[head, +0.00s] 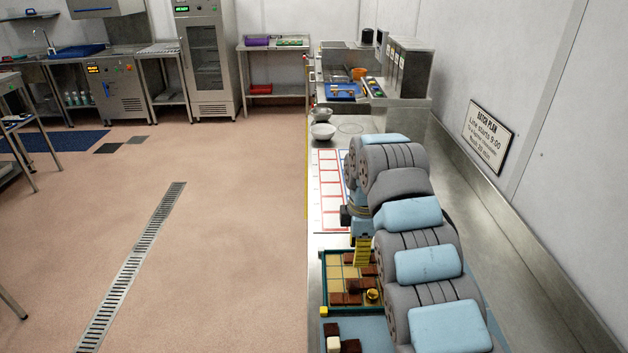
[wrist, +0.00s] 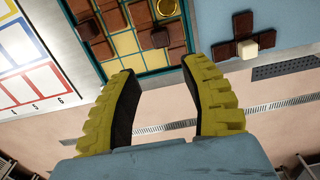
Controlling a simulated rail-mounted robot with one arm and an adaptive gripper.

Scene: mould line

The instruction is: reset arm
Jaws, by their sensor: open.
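My gripper (wrist: 163,68) is open in the wrist view, its two yellow ribbed fingers apart with nothing between them. In the head view the gripper (head: 362,251) points down over the far part of a green-edged tray (head: 323,268). The tray has yellow cells, several brown blocks (head: 353,299) and a round gold piece (head: 372,295). It also shows at the top of the wrist view (wrist: 127,46), just beyond the fingertips. My grey and light-blue arm hides part of the tray's right side in the head view.
Brown blocks with a white one (head: 333,344) lie on a blue surface nearer than the tray. A red-lined white sheet (head: 330,194) lies beyond it, then two bowls (head: 323,131) and a dispenser (head: 405,68). A wall stands right; open floor (head: 220,230) lies left.

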